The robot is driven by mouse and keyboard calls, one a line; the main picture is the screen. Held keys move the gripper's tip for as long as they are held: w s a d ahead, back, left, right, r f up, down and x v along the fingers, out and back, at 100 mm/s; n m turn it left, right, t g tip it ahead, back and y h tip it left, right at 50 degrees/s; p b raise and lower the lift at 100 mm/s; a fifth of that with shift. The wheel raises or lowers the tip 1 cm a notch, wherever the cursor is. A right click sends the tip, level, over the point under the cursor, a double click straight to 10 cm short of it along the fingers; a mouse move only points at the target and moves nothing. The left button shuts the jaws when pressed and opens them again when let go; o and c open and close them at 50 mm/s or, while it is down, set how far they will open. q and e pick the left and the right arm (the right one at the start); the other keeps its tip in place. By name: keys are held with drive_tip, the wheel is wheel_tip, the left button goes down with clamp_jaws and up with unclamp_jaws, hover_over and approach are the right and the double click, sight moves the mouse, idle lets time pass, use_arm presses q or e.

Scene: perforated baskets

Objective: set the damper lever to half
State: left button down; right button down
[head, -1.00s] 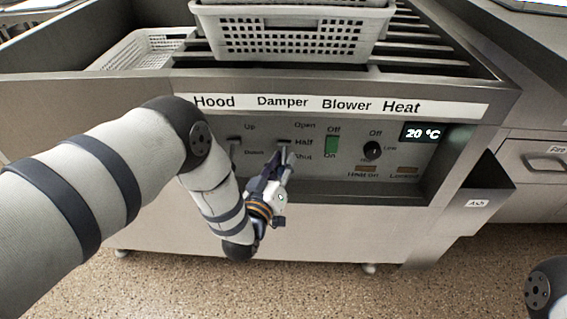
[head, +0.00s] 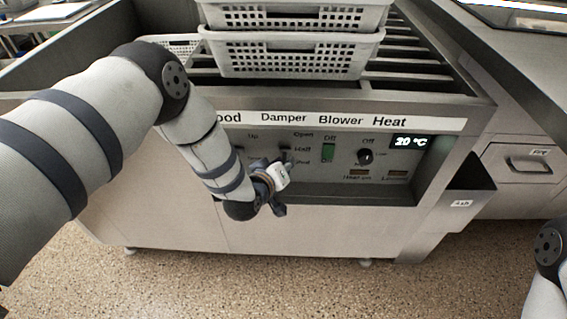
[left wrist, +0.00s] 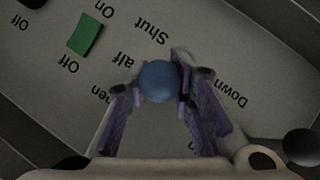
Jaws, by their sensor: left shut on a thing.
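The damper lever is on the front control panel, under the label "Damper" (head: 283,118), beside the marks Open, Half and Shut. In the left wrist view its round blue knob (left wrist: 160,82) sits between the two fingers of my left gripper (left wrist: 158,88), which is shut on it. In the head view my left gripper (head: 279,176) is in front of the panel, and its own body hides the knob and most of the lever. I cannot tell exactly which mark the lever points to. My right gripper is out of view.
A green blower switch (head: 328,152) and a dark heat knob (head: 365,156) are right of the damper. A dark round knob (left wrist: 303,145) is near the "Down" mark. White perforated baskets (head: 290,52) stand on top. An ash bin (head: 468,190) juts out at right.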

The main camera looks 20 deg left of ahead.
use_arm(q)
drive_tip(key=shift+s+f+g, duration=0.1)
drive_tip(key=shift+s+g, duration=0.05)
drive_tip(key=shift+g, duration=0.15)
drive_tip(key=c, duration=1.5)
unclamp_jaws()
drive_tip(key=shift+c, duration=0.2)
drive_tip(key=shift+s+r, duration=0.1)
drive_tip(key=shift+r, duration=0.1)
drive_tip(key=d+v, duration=0.1)
drive_tip(key=v, duration=1)
drive_tip(key=shift+s+a+r, duration=0.15)
drive_tip(key=shift+s+a, duration=0.2)
drive_tip(key=shift+a, duration=0.15)
